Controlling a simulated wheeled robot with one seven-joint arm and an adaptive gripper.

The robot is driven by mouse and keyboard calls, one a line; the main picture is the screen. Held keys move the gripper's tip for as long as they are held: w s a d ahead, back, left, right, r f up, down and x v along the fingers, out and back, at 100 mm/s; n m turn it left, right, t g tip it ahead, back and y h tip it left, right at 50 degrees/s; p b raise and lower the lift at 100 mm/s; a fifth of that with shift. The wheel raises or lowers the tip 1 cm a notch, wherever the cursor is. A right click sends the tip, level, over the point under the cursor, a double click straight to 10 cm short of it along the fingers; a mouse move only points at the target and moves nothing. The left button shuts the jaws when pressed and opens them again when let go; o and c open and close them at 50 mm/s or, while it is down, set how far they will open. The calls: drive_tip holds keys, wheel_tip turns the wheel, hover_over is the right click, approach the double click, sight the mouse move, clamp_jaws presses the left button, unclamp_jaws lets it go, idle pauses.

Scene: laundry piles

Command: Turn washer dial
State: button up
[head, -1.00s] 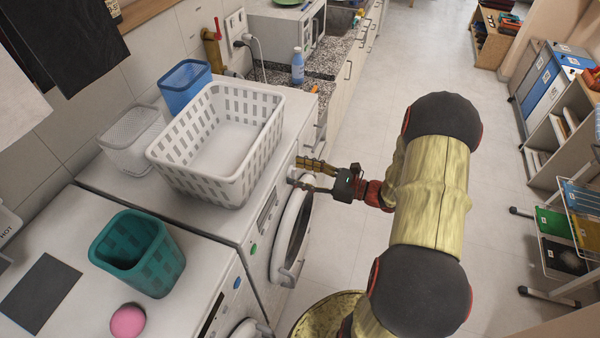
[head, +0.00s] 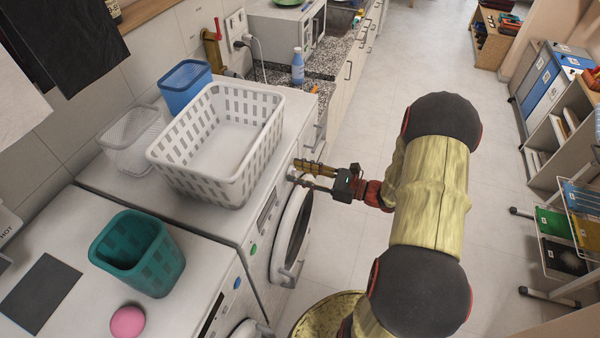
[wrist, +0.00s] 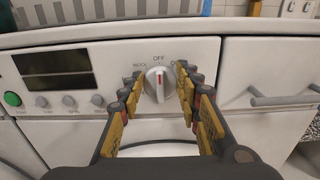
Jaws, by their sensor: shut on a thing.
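The washer dial (wrist: 159,83) is a round light-grey knob with a raised grip and a red mark, in the middle of the wrist view. The word OFF is printed above it, with other lettering to its left and right. My gripper (wrist: 159,92) has its yellow fingers on the left and right of the dial and is shut on it. In the head view my gripper (head: 300,172) reaches the upper front of the far washer (head: 222,215). The dial is hidden there behind the fingers.
The washer panel has a dark display (wrist: 55,65), a green button (wrist: 12,99) and small grey knobs. A white basket (head: 232,185) stands on top, with a blue bin (head: 186,88) behind. A teal bin (head: 137,255) and pink ball (head: 127,321) sit on the nearer machine.

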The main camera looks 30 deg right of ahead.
drive_tip(key=shift+n, duration=0.3)
drive_tip(key=n+b, duration=0.2)
drive_tip(key=n, duration=0.1)
drive_tip(key=n+b, duration=0.2)
drive_tip(key=shift+s+a+f, duration=0.2)
drive_tip(key=shift+a+f, duration=0.05)
drive_tip(key=n+b, duration=0.6)
drive_tip(key=f+n+b, duration=0.1)
drive_tip(key=n+b, duration=0.5)
drive_tip(key=b, duration=0.1)
drive_tip(key=n+b, duration=0.6)
drive_tip(key=b, duration=0.1)
drive_tip(key=shift+s+a+f, duration=0.15)
drive_tip(key=shift+a+f, duration=0.05)
drive_tip(key=shift+f, duration=0.05)
drive_tip(key=shift+n, duration=0.3)
drive_tip(key=o, duration=1.1)
drive_tip(key=shift+r, duration=0.1)
